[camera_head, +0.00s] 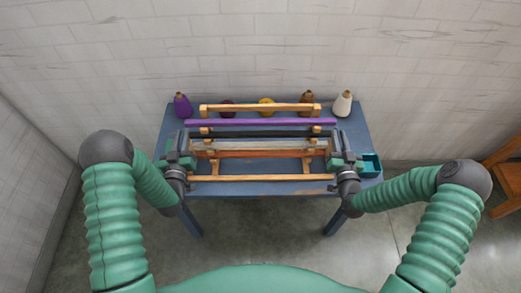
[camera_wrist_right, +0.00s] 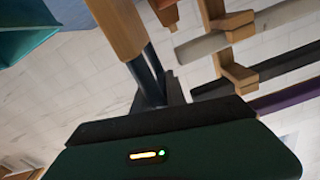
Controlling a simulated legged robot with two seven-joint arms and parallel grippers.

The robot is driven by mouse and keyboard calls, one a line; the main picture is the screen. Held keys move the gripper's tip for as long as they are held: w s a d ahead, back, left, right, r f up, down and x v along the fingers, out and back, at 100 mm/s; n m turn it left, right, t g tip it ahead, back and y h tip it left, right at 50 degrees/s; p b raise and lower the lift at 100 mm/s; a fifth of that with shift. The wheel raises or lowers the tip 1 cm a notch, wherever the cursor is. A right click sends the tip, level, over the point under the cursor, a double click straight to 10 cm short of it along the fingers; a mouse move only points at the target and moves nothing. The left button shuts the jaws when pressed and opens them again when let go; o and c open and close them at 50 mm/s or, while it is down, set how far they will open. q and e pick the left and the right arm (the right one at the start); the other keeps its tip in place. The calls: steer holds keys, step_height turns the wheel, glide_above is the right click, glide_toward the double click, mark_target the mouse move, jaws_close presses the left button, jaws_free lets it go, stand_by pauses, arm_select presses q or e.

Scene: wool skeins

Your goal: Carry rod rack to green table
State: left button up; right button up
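The rod rack (camera_head: 262,178) is a wooden frame with several long rods across it: purple, dark, grey and reddish brown. It rests on a blue table (camera_head: 262,188) by the back wall. My left gripper (camera_head: 181,151) is at the rack's left end and my right gripper (camera_head: 345,158) is at its right end. The right wrist view shows a wooden rack part (camera_wrist_right: 117,28) overlapping the dark fingers of my right gripper (camera_wrist_right: 148,75). Their tips are hidden, so I cannot tell a grip from a light touch. The left fingers are too small to read. No green table shows.
A purple cone (camera_head: 182,106), a white cone (camera_head: 343,104) and a few other cones stand along the table's back. A teal tray (camera_head: 372,165) sits at the right edge, close to my right gripper. Wooden furniture (camera_head: 508,178) stands at far right. The grey floor between is clear.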

arm_select(q)
jaws_close()
arm_select(e)
jaws_close()
stand_by(0.8)
arm_select(q)
steer(key=shift+r, duration=0.2)
arm_select(e)
steer(key=shift+r, duration=0.15)
